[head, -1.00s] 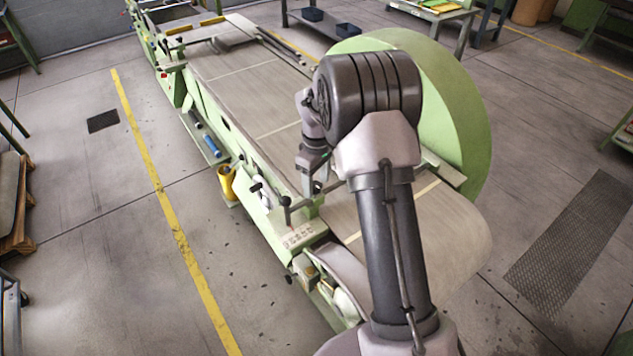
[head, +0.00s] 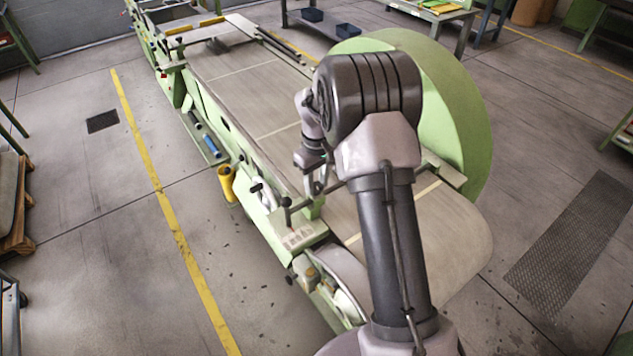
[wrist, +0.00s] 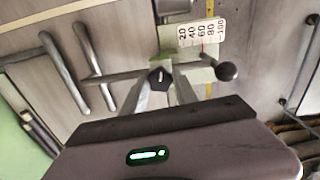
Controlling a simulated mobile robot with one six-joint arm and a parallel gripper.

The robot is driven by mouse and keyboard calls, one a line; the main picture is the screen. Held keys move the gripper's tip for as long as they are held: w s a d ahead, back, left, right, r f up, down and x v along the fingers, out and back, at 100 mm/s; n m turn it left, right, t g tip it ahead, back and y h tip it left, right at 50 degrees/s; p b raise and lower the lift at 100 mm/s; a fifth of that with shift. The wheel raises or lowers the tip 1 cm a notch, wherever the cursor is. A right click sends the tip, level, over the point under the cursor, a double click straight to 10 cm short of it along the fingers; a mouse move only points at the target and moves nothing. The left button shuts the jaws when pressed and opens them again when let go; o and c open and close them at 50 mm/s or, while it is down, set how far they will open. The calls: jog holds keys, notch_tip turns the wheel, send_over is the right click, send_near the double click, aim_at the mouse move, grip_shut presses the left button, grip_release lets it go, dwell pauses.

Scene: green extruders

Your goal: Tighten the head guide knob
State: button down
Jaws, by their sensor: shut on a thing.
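In the wrist view, a small black lobed knob (wrist: 160,79) with a pale line on its face sits between the two grey fingers of my gripper (wrist: 162,88). The fingers are closed on its sides. Just beyond it is a white scale plate (wrist: 200,32) marked 20 to 100, with a red pointer line. In the head view, my gripper (head: 317,188) is low over the near end of the long green machine (head: 310,207), beside its crossbar. The knob is too small and hidden to make out there.
A black ball-ended lever (wrist: 227,70) stands just right of the fingers in the wrist view. Grey bent bars (wrist: 95,62) lie to the left. In the head view, a large green round guard (head: 455,120) rises right of my arm. The floor left of the machine is mostly clear.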

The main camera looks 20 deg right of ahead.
aim_at(316, 186)
jog(key=m+b, duration=0.1)
jog(key=m, duration=0.6)
jog(key=m+b, duration=0.1)
jog(key=m, duration=0.3)
jog(key=shift+m, duration=0.4)
jog(key=shift+m+b, duration=0.5)
jog(key=shift+m, duration=1.1)
jog(key=shift+w+r, duration=0.1)
jog(key=c, duration=1)
grip_release()
jog(key=shift+a, duration=0.1)
jog(key=shift+o, duration=0.2)
notch_tip(316, 186, up, 17)
jog(key=p, duration=0.4)
jog(key=shift+r, duration=0.15)
